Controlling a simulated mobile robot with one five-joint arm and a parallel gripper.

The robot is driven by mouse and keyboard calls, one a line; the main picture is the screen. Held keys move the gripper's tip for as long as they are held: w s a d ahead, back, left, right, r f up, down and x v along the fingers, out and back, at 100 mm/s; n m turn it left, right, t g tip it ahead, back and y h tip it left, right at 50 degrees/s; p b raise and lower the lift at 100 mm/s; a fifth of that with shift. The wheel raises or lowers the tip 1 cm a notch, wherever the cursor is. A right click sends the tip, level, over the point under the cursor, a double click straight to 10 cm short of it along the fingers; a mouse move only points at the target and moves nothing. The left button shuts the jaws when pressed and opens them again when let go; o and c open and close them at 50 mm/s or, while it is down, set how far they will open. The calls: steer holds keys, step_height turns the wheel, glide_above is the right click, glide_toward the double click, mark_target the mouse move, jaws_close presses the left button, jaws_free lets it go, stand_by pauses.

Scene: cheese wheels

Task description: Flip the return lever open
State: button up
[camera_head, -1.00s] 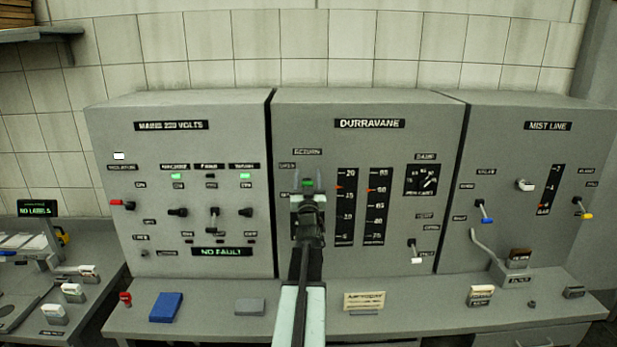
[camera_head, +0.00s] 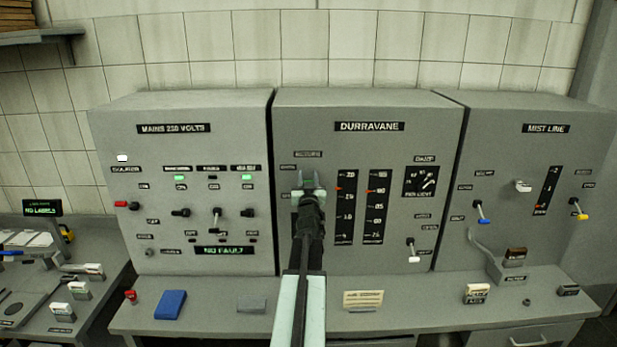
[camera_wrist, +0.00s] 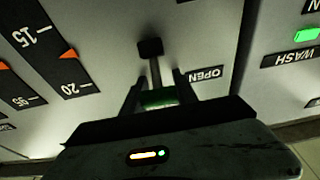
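The return lever (camera_wrist: 156,70) is on the DURRAVANE panel, with a black pivot, a short grey shaft and a green handle (camera_wrist: 158,97) in the wrist view. The OPEN label (camera_wrist: 205,75) is beside it. My gripper (camera_wrist: 158,88) has a finger on each side of the green handle, which fills the gap. Whether the fingers press on it is not clear. In the head view my gripper (camera_head: 309,180) is in front of the panel, under the RETURN label (camera_head: 307,154), and covers most of the lever.
The DURRAVANE panel (camera_head: 350,105) stands between the MAINS panel (camera_head: 140,112) and the MIST LINE panel (camera_head: 500,120). Another lever with a white end (camera_head: 414,259) is at lower right. A desk ledge (camera_head: 400,318) holds a blue block (camera_head: 171,304) and a small sign (camera_head: 363,300).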

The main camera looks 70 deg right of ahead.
steer(key=o, duration=0.4)
steer(key=shift+c, duration=0.2)
steer(key=shift+a, duration=0.1)
steer(key=b+v, duration=0.1)
steer(key=v, duration=0.6)
steer(key=shift+s+a+b, duration=0.15)
steer(key=shift+a+b, duration=0.15)
steer(key=shift+f, duration=0.1)
